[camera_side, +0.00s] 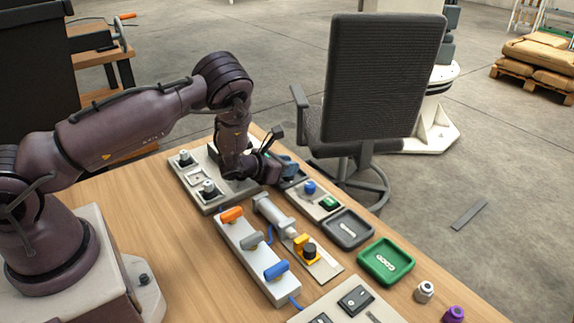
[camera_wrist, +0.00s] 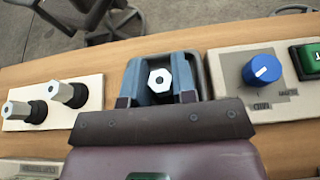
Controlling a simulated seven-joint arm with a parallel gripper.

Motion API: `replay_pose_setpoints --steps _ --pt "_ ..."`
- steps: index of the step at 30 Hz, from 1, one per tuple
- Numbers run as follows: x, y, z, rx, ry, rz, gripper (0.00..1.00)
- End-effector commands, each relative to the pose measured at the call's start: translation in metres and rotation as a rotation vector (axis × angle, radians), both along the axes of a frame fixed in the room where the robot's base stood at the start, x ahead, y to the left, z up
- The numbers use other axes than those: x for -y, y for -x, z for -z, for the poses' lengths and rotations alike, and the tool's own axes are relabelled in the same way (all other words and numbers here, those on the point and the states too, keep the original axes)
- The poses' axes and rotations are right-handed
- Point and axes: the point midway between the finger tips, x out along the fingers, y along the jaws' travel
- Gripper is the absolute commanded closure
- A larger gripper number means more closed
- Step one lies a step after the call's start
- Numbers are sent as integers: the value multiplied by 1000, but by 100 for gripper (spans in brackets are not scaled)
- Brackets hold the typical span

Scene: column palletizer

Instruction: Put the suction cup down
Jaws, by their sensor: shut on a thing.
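My gripper (camera_side: 284,168) is at the far edge of the wooden table, pointing down over a dark grey tray (camera_side: 297,180). In the wrist view its blue-grey fingers (camera_wrist: 159,84) are shut on the suction cup (camera_wrist: 158,78), which shows a white hexagonal top with a dark hole. The cup's lower part is hidden by the fingers, and it is hidden in the side view. The grey tray rim (camera_wrist: 202,72) surrounds the fingers in the wrist view; I cannot tell whether the cup touches its floor.
A board with white-topped black fittings (camera_side: 207,189) stands left of my gripper. A panel with a blue knob (camera_side: 310,188) and green switch (camera_side: 328,203) is right. A grey tray (camera_side: 348,230), a green tray (camera_side: 386,262) and two loose cups (camera_side: 424,291) lie further right. An office chair (camera_side: 375,90) stands behind.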

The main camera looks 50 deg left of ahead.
Motion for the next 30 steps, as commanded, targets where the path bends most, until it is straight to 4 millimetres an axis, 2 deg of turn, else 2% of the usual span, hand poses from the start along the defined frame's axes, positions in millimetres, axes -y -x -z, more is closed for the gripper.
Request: replay_pose_setpoints --steps 10,11,13,14,24,30 --pt "0 0 3 0 -1 0 98" --pt "0 0 3 0 -1 0 68" --pt "0 0 3 0 -1 0 52" --pt "0 0 3 0 -1 0 49" --pt "0 0 -2 2 0 -1 49" --pt "0 28 -12 -2 0 -1 49"
